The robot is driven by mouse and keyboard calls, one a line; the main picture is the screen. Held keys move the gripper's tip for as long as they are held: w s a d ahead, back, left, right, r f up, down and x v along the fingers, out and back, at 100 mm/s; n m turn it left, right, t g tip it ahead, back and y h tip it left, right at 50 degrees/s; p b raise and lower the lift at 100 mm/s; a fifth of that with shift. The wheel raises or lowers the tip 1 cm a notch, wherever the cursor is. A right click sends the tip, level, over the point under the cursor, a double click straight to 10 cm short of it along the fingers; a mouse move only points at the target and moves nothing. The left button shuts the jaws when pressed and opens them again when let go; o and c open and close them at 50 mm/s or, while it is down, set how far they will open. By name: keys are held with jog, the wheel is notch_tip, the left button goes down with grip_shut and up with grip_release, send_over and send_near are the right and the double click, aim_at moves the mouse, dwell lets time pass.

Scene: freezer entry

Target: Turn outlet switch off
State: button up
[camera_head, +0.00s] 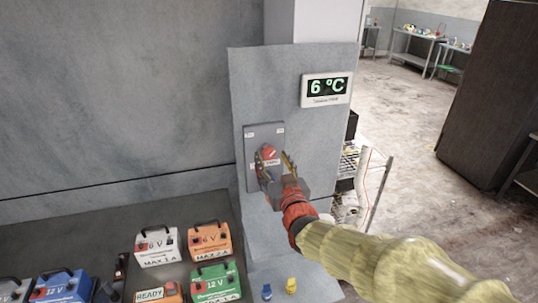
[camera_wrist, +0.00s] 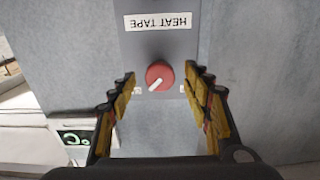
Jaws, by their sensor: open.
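The outlet switch is a red round knob with a white pointer (camera_wrist: 160,76) on a grey box labelled HEAT TAPE (camera_wrist: 159,35), upside down in the wrist view. In the wrist view the pointer slants to the lower left. In the head view the grey box (camera_head: 265,133) is fixed to a grey panel, and the red knob (camera_head: 269,153) is partly hidden by my gripper. My gripper (camera_wrist: 163,82) is open, with one finger on each side of the knob. Both fingers look apart from the knob. Small labels beside the knob are partly hidden by the fingers.
A display reading 6 °C (camera_head: 325,89) is on the panel, right of the box. Several coloured power packs, including a green one (camera_head: 215,283), stand on the dark table at lower left. A blue piece (camera_head: 267,292) and a yellow piece (camera_head: 291,285) stand below the panel.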

aim_at(270, 156)
jog(key=shift+x, duration=1.6)
jog(key=shift+c, duration=0.3)
jog(key=c, duration=1.1)
